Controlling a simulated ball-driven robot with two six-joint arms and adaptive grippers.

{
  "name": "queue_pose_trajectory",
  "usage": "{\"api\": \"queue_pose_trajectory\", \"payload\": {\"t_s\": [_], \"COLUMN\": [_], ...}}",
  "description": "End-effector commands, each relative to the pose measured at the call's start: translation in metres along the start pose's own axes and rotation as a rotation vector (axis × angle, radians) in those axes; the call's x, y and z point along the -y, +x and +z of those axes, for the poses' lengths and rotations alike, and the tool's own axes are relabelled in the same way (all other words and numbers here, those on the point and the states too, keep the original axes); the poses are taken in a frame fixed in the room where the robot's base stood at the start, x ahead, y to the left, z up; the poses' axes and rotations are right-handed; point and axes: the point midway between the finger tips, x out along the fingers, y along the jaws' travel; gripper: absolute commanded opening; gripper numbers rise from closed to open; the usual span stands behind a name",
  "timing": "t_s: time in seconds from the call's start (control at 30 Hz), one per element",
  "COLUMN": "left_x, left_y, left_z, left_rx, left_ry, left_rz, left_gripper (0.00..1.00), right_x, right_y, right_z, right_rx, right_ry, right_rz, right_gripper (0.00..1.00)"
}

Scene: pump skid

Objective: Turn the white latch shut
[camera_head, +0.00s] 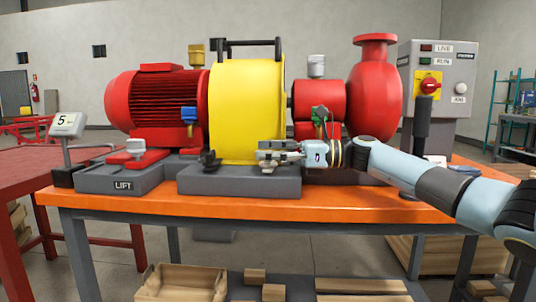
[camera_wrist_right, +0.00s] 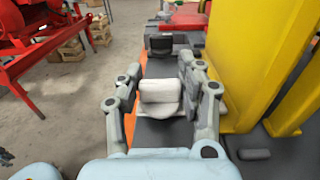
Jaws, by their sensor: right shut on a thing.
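The white latch (camera_wrist_right: 160,93) shows in the right wrist view between the two fingers of my right gripper (camera_wrist_right: 158,80). The fingers are shut on it, one on each side. In the head view my right gripper (camera_head: 268,153) reaches in from the right and sits at the front of the yellow guard (camera_head: 240,95), just above its grey base block (camera_head: 240,183). The fingers mostly hide the latch there, so its exact angle is hard to tell. My left gripper is not in view.
A dark clamp (camera_head: 211,160) stands left of the guard's foot. A red motor (camera_head: 155,100) and a red pump (camera_head: 375,90) flank the guard. A grey control box (camera_head: 440,75) stands at right. The orange bench edge (camera_head: 200,208) in front is clear.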

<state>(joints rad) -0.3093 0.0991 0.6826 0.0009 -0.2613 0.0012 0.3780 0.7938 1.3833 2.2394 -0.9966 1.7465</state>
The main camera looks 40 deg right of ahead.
Motion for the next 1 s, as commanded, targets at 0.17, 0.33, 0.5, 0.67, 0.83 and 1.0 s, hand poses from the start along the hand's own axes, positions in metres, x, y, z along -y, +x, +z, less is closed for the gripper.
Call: {"api": "queue_pose_trajectory", "payload": {"t_s": [0.17, 0.33, 0.5, 0.67, 0.83, 1.0], "left_x": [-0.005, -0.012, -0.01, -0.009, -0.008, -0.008], "left_y": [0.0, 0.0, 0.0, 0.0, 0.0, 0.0], "left_z": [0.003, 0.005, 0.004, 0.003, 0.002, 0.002], "left_rx": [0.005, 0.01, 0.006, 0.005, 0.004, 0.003], "left_ry": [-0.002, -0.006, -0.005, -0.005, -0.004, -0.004], "left_rz": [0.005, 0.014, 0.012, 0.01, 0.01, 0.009], "left_gripper": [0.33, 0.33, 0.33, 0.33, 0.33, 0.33], "right_x": [0.0, 0.0, 0.0, 0.0, 0.0, 0.0], "right_y": [0.0, 0.0, 0.0, 0.0, 0.0, 0.0], "right_z": [0.001, 0.0, 0.002, 0.02, 0.055, 0.085], "right_rx": [0.002, 0.001, 0.001, 0.0, 0.0, 0.001], "right_ry": [0.001, 0.001, 0.0, -0.005, -0.005, -0.003], "right_rz": [0.0, 0.0, 0.0, 0.001, 0.001, 0.0], "right_gripper": [0.56, 0.63, 0.63, 0.63, 0.63, 0.63]}}
